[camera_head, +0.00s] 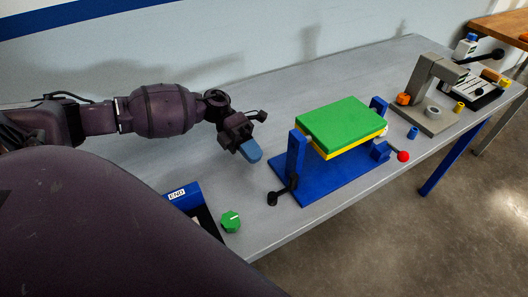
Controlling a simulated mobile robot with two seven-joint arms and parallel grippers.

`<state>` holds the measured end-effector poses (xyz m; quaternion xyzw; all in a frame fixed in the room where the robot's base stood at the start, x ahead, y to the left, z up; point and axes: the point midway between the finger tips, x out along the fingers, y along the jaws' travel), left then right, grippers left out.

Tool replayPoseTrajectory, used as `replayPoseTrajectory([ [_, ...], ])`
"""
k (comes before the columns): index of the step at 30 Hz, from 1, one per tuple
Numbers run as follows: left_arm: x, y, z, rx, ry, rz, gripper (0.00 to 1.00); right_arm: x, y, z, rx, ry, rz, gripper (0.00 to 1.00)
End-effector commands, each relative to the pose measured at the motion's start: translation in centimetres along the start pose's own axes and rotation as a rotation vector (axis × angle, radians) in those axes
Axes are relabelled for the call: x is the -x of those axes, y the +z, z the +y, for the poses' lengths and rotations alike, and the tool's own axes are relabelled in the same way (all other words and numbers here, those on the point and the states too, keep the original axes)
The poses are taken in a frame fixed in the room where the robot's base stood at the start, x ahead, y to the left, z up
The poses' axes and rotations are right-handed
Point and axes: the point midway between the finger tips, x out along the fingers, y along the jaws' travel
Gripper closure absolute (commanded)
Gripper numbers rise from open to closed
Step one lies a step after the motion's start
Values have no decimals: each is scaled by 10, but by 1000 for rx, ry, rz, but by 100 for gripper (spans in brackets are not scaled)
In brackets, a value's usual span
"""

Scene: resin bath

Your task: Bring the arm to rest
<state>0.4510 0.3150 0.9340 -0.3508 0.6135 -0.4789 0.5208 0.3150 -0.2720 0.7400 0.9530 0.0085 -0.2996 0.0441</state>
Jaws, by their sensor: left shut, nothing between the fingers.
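My left arm comes in from the left, and its left gripper (251,150) is shut with nothing between the fingers. Its blue fingertips hang over the grey bench, to the left of the blue stand and apart from it. The blue stand (290,165) carries a green block (347,124) with a yellow layer under it. My right gripper does not show.
The grey bench (290,85) has free room behind the stand. A green knob (230,221) and a blue box marked END (182,199) are at the front left. A red-tipped lever (403,156) sticks out right of the stand. A grey press (432,90) stands farther right.

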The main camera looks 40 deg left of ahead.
Motion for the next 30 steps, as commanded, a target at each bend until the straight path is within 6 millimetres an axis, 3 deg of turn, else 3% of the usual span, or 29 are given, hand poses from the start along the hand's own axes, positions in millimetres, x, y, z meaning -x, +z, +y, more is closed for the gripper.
replayPoseTrajectory([
  [3, 23, -6, 1, 4, 3, -2, 100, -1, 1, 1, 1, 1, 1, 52],
  [9, 50, -14, 0, 3, 1, -1, 100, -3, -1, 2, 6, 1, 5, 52],
  [23, 63, -18, -2, -1, 0, 0, 100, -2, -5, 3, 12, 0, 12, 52],
  [26, 66, -17, -12, -12, 3, -4, 100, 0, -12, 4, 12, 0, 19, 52],
  [30, 78, -16, -50, -46, 11, -14, 100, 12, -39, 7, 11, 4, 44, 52],
])
